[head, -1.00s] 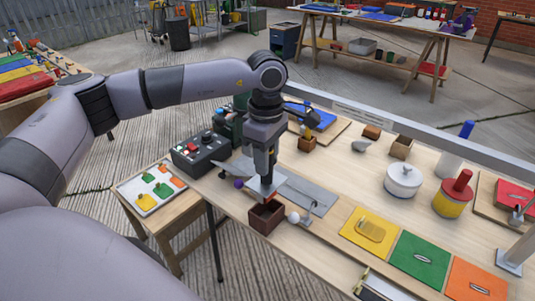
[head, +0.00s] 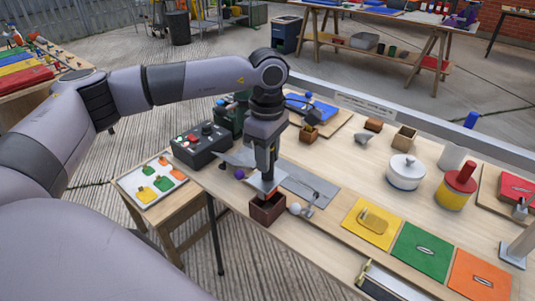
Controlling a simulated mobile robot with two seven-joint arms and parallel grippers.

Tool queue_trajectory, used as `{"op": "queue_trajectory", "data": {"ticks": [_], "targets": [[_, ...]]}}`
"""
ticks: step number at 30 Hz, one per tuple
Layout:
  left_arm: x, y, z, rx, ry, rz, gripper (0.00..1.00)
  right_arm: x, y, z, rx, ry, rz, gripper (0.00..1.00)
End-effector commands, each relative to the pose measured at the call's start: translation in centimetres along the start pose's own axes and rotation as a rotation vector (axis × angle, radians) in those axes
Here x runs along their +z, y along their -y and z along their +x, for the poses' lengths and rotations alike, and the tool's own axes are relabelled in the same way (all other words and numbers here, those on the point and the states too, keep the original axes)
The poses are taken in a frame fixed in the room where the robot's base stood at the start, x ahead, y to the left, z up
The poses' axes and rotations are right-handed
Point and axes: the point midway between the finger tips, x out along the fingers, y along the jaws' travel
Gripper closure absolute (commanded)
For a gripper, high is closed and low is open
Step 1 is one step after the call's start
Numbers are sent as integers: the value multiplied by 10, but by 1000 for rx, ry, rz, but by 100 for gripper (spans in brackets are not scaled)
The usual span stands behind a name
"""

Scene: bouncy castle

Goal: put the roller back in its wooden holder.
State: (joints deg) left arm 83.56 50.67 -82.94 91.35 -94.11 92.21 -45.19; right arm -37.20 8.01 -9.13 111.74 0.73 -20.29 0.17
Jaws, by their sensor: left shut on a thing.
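My left gripper (head: 265,187) points straight down over a dark red-brown wooden box (head: 267,214), which looks like the holder, at the table's near edge. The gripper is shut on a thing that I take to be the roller. The fingers hide most of it; only a small orange-red bit shows below them. The fingertips are just above the box's rim, and I cannot tell whether the held thing reaches inside or touches it. My right gripper is not in view.
A small white ball (head: 295,208) and a thin metal stand are close right of the box. A purple ball (head: 239,173) lies to its left. A black control box (head: 201,145) stands further left. Yellow (head: 372,223), green and orange panels lie to the right.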

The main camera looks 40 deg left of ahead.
Motion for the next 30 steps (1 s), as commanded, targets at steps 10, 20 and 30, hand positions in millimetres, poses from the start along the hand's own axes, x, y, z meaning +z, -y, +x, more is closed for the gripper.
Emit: {"op": "queue_trajectory", "data": {"ticks": [10, 20, 30], "targets": [[0, 0, 1, 1, 1, 0, 100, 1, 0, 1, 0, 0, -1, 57], [0, 0, 12, 1, 1, 0, 100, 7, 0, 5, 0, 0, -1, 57], [0, 0, 22, 1, 0, 0, 100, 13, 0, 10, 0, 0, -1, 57]]}}
